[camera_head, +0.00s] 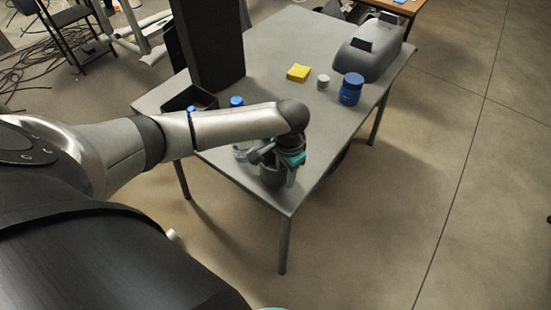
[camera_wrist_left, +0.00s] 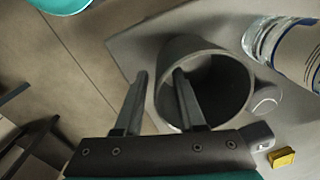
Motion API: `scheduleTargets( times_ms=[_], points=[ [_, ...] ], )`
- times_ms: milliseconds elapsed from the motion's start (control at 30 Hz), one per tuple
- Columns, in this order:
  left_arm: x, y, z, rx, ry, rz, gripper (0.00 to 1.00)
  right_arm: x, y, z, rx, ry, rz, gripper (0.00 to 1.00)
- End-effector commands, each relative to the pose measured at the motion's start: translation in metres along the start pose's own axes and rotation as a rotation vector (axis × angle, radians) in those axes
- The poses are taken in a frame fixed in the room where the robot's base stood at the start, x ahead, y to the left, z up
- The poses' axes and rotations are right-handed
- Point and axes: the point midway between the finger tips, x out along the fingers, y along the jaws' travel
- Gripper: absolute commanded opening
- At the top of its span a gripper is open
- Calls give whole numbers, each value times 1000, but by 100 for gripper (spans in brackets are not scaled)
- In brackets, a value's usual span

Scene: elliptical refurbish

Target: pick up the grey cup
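The grey cup (camera_head: 272,178) stands on the grey table near its front corner, beside a clear bottle. In the left wrist view the cup (camera_wrist_left: 205,50) shows its open, dark mouth towards the camera. My left gripper (camera_head: 284,156) is over the cup and hides part of it in the head view. In the left wrist view the gripper (camera_wrist_left: 160,74) is open: one finger is over or in the cup's mouth, the other is outside its wall with a visible gap. My right gripper is not in view.
A clear bottle (camera_head: 240,150) with a blue cap stands close to the cup; it also shows in the left wrist view (camera_wrist_left: 296,50). Farther back are a blue jar (camera_head: 351,89), a small white-grey container (camera_head: 323,82), a yellow block (camera_head: 298,73) and a grey machine (camera_head: 368,50). The table's middle is clear.

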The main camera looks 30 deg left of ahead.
Motion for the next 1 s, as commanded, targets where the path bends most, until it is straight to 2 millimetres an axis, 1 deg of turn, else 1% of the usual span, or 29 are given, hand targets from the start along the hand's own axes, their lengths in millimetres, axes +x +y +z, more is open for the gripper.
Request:
scheduleTargets(
  times_ms=[100, 133, 467, 1000],
  points=[
    [-1, 0, 0, 0, 1, 0, 39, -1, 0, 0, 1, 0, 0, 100],
    [-1, 0, 0, 0, 1, 0, 37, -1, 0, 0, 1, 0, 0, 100],
    [-2, 0, 0, 0, 1, 0, 0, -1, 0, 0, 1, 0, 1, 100],
    [-2, 0, 0, 0, 1, 0, 0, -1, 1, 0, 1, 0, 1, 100]
  ],
)
